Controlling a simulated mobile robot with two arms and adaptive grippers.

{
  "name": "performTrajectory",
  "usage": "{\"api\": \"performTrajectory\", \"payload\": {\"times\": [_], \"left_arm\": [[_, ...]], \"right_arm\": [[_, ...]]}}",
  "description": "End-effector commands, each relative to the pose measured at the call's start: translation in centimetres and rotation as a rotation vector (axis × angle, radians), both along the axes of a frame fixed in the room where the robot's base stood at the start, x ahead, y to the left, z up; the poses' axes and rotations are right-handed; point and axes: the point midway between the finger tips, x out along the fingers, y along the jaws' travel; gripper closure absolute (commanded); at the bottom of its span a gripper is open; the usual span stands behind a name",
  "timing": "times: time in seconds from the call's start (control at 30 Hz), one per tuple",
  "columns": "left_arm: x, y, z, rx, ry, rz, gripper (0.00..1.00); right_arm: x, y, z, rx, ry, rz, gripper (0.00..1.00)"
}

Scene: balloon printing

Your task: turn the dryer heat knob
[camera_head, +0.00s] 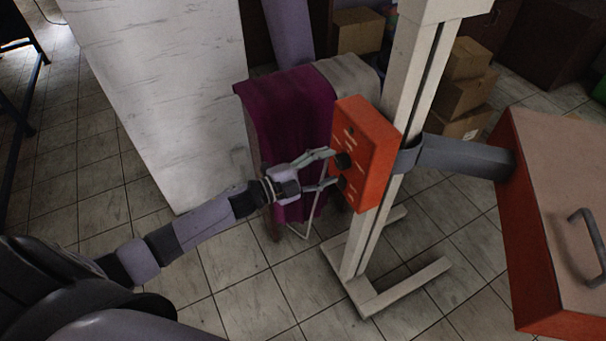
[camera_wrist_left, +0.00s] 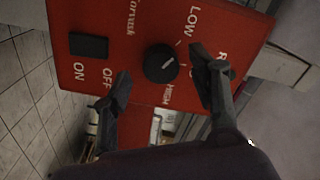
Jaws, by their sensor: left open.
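The dryer's red control box (camera_head: 372,140) is mounted on a pale upright post. Its round black heat knob (camera_wrist_left: 160,63) shows in the left wrist view, with LOW and HIGH printed near it. The knob also shows in the head view (camera_head: 343,160). My left gripper (camera_head: 333,168) is open in front of the panel. In the left wrist view its two fingertips (camera_wrist_left: 163,78) are on either side of the knob, with visible gaps. I cannot tell how far the tips stand off the panel. My right gripper is out of view.
A black ON/OFF switch (camera_wrist_left: 88,44) is beside the knob. A grey arm (camera_head: 465,156) joins the post to a large red-sided unit (camera_head: 555,170) at right. A purple cloth (camera_head: 285,115) hangs behind the box. Cardboard boxes (camera_head: 465,95) stand behind. Tiled floor is clear in front.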

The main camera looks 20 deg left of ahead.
Motion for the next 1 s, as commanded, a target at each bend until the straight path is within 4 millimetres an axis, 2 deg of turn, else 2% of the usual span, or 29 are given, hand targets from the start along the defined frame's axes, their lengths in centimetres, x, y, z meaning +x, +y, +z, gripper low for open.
{"api": "performTrajectory", "payload": {"times": [0.2, 0.4, 0.6, 1.0], "left_arm": [[-3.8, 2.9, -0.2, 0.001, 0.005, 0.001, 0.46], [-6.2, 4.8, -0.2, -0.001, 0.006, 0.001, 0.46], [-7.2, 5.6, 0.0, 0.0, 0.002, 0.0, 0.46], [-7.3, 5.7, 0.0, -0.001, 0.001, 0.001, 0.46]], "right_arm": [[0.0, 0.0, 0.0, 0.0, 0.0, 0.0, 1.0], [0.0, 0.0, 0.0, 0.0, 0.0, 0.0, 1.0], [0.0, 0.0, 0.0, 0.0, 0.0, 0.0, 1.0], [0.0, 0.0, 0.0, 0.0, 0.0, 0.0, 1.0]]}}
